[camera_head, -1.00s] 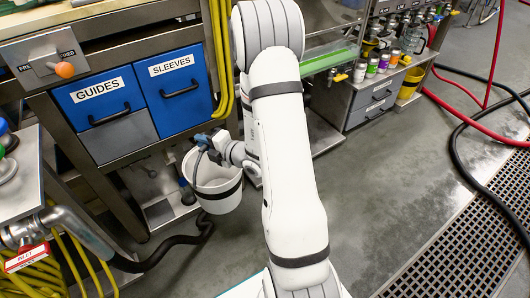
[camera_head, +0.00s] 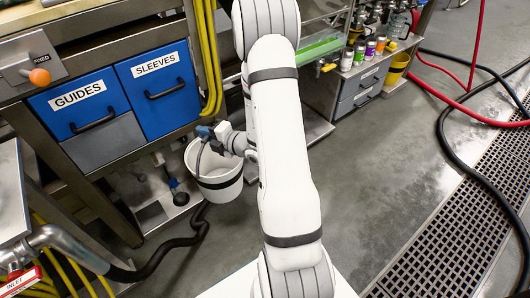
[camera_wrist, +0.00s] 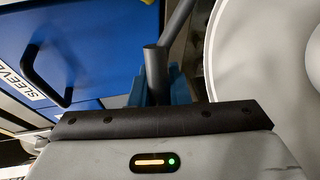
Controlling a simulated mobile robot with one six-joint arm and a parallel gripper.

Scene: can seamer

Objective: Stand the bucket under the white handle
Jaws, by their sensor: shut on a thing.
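The white bucket (camera_head: 222,194) with a dark band hangs upright in front of the cabinet's lower right part. My gripper (camera_head: 206,134) is at the bucket's rim, its blue fingers shut on the bucket's grey bail handle. In the wrist view the handle bar (camera_wrist: 156,72) rises from between the fingers, and the white bucket (camera_wrist: 228,60) fills the right side. A small pale handle (camera_head: 158,159) appears on a fitting under the cabinet, left of the bucket; it is too small to be sure it is the white handle. Whether the bucket touches the floor is unclear.
Blue drawers marked GUIDES (camera_head: 78,96) and SLEEVES (camera_head: 157,86) are above and left of the bucket. A blue knob (camera_head: 173,183) stands on the low shelf beside it. A black hose (camera_head: 170,243) lies on the floor left.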

